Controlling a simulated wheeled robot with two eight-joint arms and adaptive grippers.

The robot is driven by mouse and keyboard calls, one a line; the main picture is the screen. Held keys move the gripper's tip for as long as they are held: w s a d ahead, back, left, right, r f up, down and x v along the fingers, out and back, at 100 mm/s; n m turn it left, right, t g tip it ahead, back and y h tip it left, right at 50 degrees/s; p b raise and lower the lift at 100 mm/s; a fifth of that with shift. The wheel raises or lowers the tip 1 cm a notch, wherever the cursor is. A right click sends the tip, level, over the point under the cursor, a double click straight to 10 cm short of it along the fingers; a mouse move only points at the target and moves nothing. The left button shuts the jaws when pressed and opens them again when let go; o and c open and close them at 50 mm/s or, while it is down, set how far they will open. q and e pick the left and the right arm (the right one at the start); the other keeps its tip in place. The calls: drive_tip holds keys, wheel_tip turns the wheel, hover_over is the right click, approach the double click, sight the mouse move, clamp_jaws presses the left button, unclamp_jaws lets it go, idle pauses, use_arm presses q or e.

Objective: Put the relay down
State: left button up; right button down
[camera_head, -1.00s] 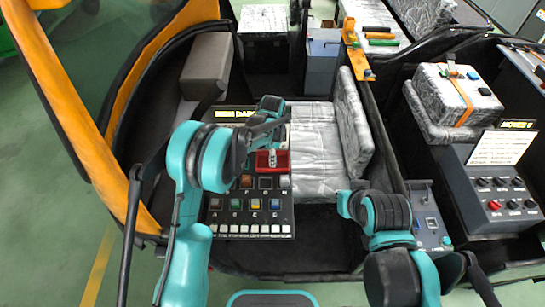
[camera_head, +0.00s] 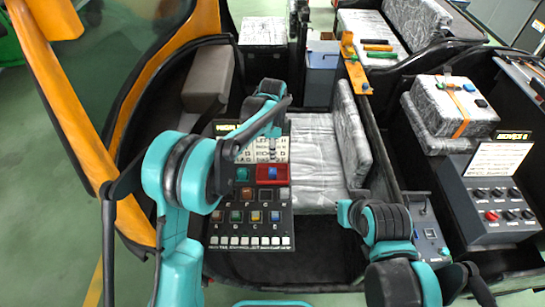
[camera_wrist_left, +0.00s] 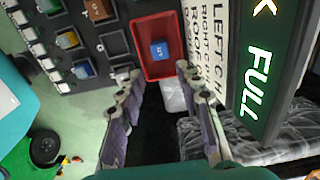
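A blue relay (camera_head: 272,173) lies inside the red tray (camera_head: 262,182) on the dark board. In the left wrist view the relay (camera_wrist_left: 159,48) rests on the floor of the red tray (camera_wrist_left: 143,30). My left gripper (camera_head: 272,155) is just beyond the tray in the head view. In the left wrist view its two fingers (camera_wrist_left: 158,76) are spread apart with nothing between them, and the relay is clear of them. My right arm (camera_head: 375,220) is at the lower right of the head view; its gripper does not show.
The dark board (camera_head: 218,190) holds several coloured relays in sockets and a printed list. A lit sign reading FULL (camera_wrist_left: 257,80) stands close beside my left fingers. A silver seat (camera_head: 312,150) lies right of the board. A control box with knobs (camera_head: 480,215) stands far right.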

use_arm(q)
drive_tip(key=shift+r, duration=0.5)
drive_tip(key=s+a+r+n+t, duration=0.3)
drive_tip(key=s+a+r+n, duration=0.5)
drive_tip(key=s+a+r, duration=0.25)
drive_tip(key=s+a+n+t, duration=0.1)
drive_tip(key=s+a+n, duration=0.1)
drive_tip(key=s, duration=0.3)
drive_tip(key=s+a+n+t, duration=0.1)
drive_tip(key=s+a+n, duration=0.2)
drive_tip(key=s+n, duration=0.1)
drive_tip(key=s+a+f+n+t, duration=0.1)
drive_tip(key=s+a+n+t, duration=0.1)
drive_tip(key=s+n, duration=0.2)
drive_tip(key=s, duration=0.3)
drive_tip(key=shift+a, duration=0.15)
drive_tip(key=shift+s+f, duration=0.1)
